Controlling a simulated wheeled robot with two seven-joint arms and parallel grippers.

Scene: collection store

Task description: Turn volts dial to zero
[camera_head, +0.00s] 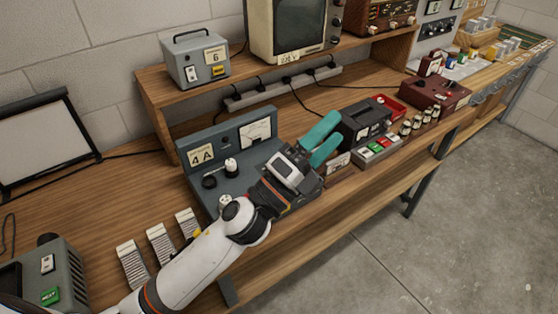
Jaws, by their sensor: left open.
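A blue-grey instrument panel (212,140) stands on the bench, with a "4 A" card (200,157), a meter (256,133) and dark knobs. One knob (231,166) has a pale cap; another round black dial (209,182) sits to its left. I cannot read which is marked volts, nor its setting. My left gripper (333,138), with two teal fingers, is open and empty. It is to the right of the panel's knobs, apart from them, and its wrist covers the panel's right part. My right gripper is out of view.
A grey box with a "6" card (195,62) and an old monitor (288,30) stand on the raised shelf. A black unit (362,122), a button box (377,148) and a red tray (390,107) lie right of my gripper. Ribbed pale strips (160,243) lie front left.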

